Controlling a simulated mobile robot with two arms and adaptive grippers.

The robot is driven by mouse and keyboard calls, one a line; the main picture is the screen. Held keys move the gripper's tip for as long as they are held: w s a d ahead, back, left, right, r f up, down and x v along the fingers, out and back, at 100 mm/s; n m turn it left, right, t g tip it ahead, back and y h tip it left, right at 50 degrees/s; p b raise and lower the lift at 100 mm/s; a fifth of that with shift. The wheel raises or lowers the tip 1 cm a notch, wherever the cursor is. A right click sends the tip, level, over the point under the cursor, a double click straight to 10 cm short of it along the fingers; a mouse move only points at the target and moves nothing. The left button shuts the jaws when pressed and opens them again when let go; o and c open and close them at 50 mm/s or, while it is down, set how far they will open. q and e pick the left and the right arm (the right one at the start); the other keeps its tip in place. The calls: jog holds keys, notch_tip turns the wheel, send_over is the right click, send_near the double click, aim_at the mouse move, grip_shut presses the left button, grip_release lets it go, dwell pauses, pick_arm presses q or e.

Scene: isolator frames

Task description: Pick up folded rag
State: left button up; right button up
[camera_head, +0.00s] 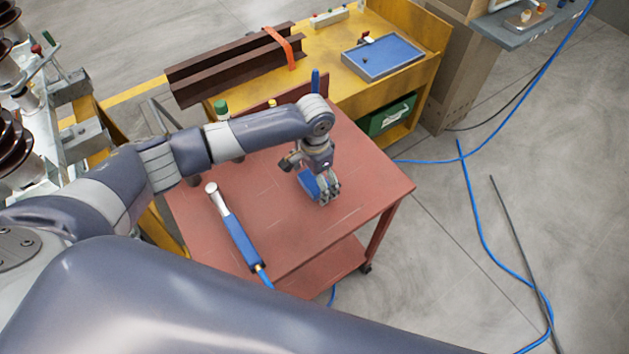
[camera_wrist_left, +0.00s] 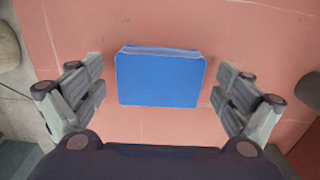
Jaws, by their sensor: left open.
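The folded rag (camera_wrist_left: 160,78) is a blue, flat rectangular block lying on the red tabletop. In the left wrist view it sits between the two spread fingers of my left gripper (camera_wrist_left: 158,100), with a gap on each side. In the head view my left gripper (camera_head: 327,195) points down over the cart, and part of the blue rag (camera_head: 307,184) shows beside it; the rest is hidden behind the gripper. My left gripper is open and empty. My right gripper is not in view.
A blue-handled tool (camera_head: 240,240) lies on the red cart (camera_head: 370,185) left of the rag. Behind stands a yellow bench (camera_head: 335,85) with dark beams (camera_head: 230,70) and a blue tray (camera_head: 385,57). Cables (camera_head: 485,225) lie on the floor at right.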

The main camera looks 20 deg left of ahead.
pick_arm(q)
jog(key=c, duration=1.1)
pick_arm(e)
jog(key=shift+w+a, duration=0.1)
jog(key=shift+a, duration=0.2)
pick_arm(q)
jog(key=shift+o, duration=0.2)
jog(key=shift+r, duration=0.45)
notch_tip(320, 180, up, 3)
jog(key=shift+w+f+b, duration=0.1)
jog(key=shift+f+b, duration=0.1)
jog(key=shift+b, duration=0.35)
jog(key=s+a, duration=0.1)
jog(key=s, duration=0.4)
jog(key=s+a+r+b, duration=0.1)
jog(key=s, duration=0.3)
jog(key=s+a, duration=0.2)
jog(key=s, duration=0.3)
jog(key=shift+s+r, duration=0.2)
jog(key=shift+s, duration=0.1)
jog(key=shift+s+a+r, duration=0.1)
jog(key=shift+s+a, duration=0.05)
jog(key=shift+s, duration=0.3)
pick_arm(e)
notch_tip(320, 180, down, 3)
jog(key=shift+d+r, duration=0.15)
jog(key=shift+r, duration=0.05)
